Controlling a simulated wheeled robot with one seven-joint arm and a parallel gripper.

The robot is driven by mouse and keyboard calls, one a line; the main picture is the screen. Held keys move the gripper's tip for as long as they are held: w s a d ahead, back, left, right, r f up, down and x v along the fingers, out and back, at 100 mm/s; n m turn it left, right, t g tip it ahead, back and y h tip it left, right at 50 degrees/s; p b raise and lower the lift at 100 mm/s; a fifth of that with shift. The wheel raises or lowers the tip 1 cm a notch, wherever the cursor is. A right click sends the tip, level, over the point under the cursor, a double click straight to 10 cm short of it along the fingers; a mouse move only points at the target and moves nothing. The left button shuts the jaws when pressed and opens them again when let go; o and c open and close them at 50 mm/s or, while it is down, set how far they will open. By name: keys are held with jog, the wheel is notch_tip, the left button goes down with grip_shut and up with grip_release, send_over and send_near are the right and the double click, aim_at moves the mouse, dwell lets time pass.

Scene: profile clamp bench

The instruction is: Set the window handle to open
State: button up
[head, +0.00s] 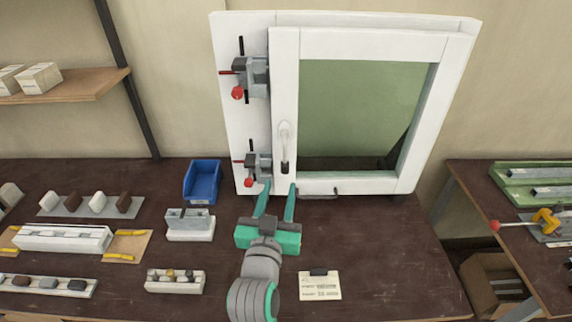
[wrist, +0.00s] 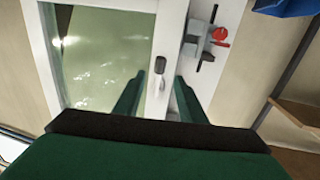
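The white window (head: 368,44) stands upright at the back of the bench, with greenish glass. Its handle (head: 285,143) is on the left stile of the sash, pale above with a dark lower end, and hangs straight down. My gripper (head: 279,186) is open and empty, just below and in front of the handle's lower end. In the wrist view the dark end of the handle (wrist: 160,65) appears between and beyond the two green fingertips (wrist: 159,79). I see no contact between the fingers and the handle.
Two red-knobbed clamps, an upper (head: 250,77) and a lower (head: 258,165), sit on the frame left of the sash. A blue bin (head: 202,182) and a grey-topped block (head: 190,223) stand left of my gripper. A card (head: 320,286) lies right. Bench right of it is clear.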

aim_at(283, 169)
jog(key=w, duration=0.5)
jog(key=w+d, duration=0.1)
jog(key=w, duration=0.2)
jog(key=shift+w, duration=0.1)
jog(key=shift+w+d, duration=0.25)
jog(key=shift+w, duration=0.5)
grip_shut()
